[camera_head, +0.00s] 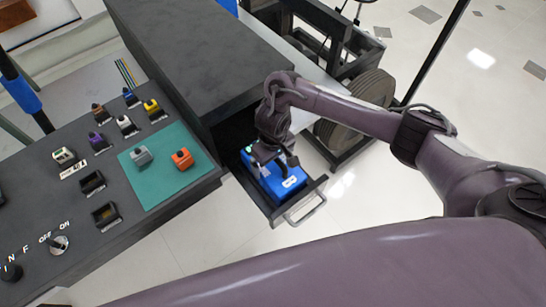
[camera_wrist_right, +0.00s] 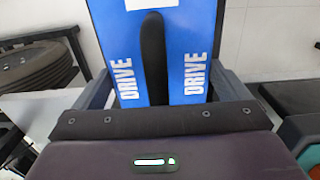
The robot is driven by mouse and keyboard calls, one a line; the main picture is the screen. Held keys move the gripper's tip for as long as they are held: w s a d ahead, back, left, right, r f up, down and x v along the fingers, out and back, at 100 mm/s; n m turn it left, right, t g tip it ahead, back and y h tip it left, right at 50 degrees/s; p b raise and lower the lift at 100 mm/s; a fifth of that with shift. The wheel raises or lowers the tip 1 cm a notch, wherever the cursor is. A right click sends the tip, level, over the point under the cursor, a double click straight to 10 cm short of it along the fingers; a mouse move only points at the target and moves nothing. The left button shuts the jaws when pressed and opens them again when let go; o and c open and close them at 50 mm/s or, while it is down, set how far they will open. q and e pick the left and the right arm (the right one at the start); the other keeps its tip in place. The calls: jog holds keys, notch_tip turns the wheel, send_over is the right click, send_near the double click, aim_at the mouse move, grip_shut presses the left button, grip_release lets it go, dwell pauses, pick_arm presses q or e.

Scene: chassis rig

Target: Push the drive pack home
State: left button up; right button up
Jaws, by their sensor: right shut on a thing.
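The blue drive pack (camera_head: 291,186) sits in a dark open tray (camera_head: 265,204) that sticks out from under the black cabinet, beside the bench. My right gripper (camera_head: 275,157) is over the pack from above and shut on it. In the right wrist view the pack (camera_wrist_right: 188,75) fills the top middle, with white DRIVE lettering on both sides of a dark raised bar. The gripper hides part of the pack's top and far end in the head view. How deep the pack sits in the tray is unclear. My left gripper is not in view.
The tray has a metal handle (camera_head: 305,209) at its front. The bench (camera_head: 130,205) at left carries a green mat (camera_head: 160,187) with grey and orange blocks, several other small blocks, and a knob (camera_head: 59,243). A wheel (camera_head: 340,130) stands behind my right arm. Open floor lies in front of the tray.

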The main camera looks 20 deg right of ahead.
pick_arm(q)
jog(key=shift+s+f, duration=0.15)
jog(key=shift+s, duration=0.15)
pick_arm(e)
jog(key=shift+w+f, duration=0.1)
jog(key=o, duration=1.7)
jog(key=shift+f, duration=0.2)
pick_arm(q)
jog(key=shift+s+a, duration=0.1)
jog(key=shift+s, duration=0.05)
pick_arm(e)
notch_tip(320, 180, up, 11)
jog(key=p, duration=0.6)
jog(key=shift+r, duration=0.15)
jog(key=shift+r+p, duration=0.4)
jog(key=shift+r, duration=0.1)
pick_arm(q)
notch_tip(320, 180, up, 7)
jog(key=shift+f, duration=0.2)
